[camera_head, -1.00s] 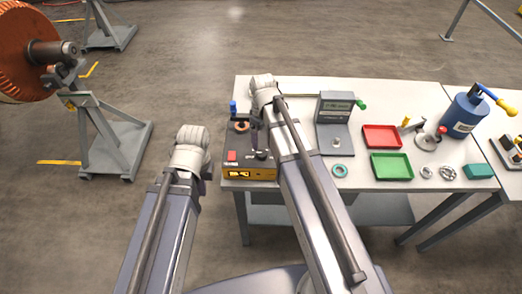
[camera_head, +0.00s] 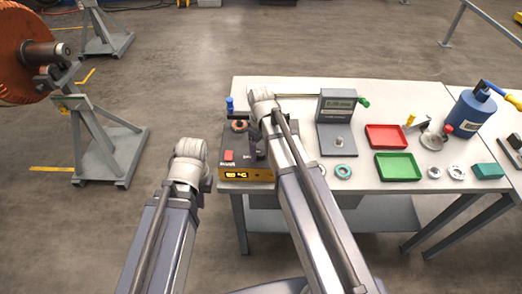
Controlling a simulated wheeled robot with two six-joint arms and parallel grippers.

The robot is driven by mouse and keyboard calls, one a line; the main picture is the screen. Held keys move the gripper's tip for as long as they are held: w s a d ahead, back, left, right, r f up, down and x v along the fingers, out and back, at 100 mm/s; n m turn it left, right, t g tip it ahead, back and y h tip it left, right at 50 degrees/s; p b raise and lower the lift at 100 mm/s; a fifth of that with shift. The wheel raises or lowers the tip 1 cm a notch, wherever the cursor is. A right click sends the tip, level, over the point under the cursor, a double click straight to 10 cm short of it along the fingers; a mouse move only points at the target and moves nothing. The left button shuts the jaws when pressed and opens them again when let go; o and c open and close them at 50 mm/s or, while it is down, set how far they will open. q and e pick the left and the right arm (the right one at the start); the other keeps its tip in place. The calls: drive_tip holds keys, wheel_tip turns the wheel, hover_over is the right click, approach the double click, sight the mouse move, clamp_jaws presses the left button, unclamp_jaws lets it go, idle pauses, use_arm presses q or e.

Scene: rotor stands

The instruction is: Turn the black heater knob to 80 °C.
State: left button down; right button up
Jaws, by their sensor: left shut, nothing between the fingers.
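The heater (camera_head: 229,168) is a dark box with a yellow front at the left end of the table. Its amber display (camera_head: 238,175) is lit; the digits are too small to read surely. A red button (camera_head: 229,155) is on its top left. The black knob, on the top right, is largely hidden behind my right gripper (camera_head: 254,157), which points down over that spot. Whether its fingers touch the knob or are closed I cannot tell. My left gripper (camera_head: 205,188) hangs left of the heater, apart from it, shut and mostly hidden by its own wrist.
A grey stand with a display (camera_head: 337,105) is right of my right arm. Red (camera_head: 386,135) and green (camera_head: 398,166) trays, several rings and a blue canister (camera_head: 470,113) lie further right. A rotor stand (camera_head: 105,155) is on the floor at left.

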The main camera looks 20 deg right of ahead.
clamp_jaws()
idle(0.5)
drive_tip(key=shift+m, duration=0.3)
drive_tip(key=m, duration=0.5)
drive_tip(key=shift+m, duration=0.3)
drive_tip(key=m, duration=0.5)
drive_tip(key=shift+m, duration=0.4)
unclamp_jaws()
